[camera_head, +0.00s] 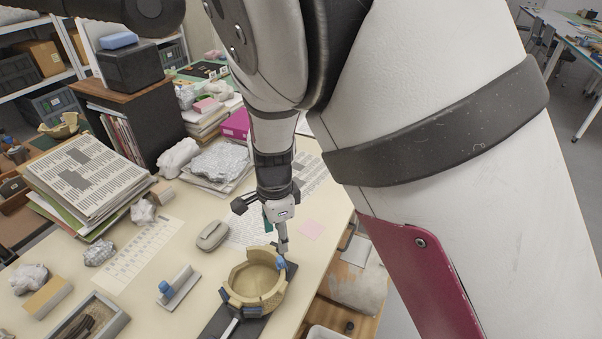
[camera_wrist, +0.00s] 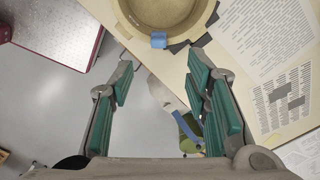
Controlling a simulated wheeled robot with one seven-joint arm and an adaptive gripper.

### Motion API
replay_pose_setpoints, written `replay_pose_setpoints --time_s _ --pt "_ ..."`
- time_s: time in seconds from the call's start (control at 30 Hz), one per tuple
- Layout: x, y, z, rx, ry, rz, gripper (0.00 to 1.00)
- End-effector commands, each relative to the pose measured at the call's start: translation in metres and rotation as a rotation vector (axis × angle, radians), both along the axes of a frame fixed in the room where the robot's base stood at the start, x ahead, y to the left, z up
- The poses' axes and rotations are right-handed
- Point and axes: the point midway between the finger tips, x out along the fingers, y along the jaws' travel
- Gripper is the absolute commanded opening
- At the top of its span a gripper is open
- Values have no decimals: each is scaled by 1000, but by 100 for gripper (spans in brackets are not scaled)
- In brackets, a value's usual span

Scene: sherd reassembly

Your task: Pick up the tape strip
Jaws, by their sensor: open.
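A partly rebuilt tan bowl (camera_head: 236,292) stands on a dark mat (camera_head: 217,322) near the table's front edge, with blue tape pieces around its outside. A small blue tape strip (camera_head: 281,263) is at the bowl's right rim. It also shows in the wrist view (camera_wrist: 158,40), beside the bowl's rim (camera_wrist: 207,14). My gripper (camera_head: 284,246) is just above this strip, pointing down. In the wrist view my gripper (camera_wrist: 160,66) is open and empty, with the strip ahead between its fingertips. Whether the fingers touch the bowl cannot be told.
A small stand (camera_head: 181,290) with a blue piece on it is left of the bowl. The table edge is close on the right, with cluttered shelving (camera_head: 355,285) below.

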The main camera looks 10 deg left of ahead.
Motion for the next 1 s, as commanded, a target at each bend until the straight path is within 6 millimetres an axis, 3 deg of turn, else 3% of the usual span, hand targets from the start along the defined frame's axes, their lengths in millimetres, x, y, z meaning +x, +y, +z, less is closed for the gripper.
replay_pose_setpoints --time_s 0.2,0.47,0.8,1.0 --pt "1 0 -39 -1 3 0 43" --pt "1 0 -57 -1 2 1 43" --pt "0 0 -100 0 1 1 43" --pt "0 1 -104 1 0 2 43"
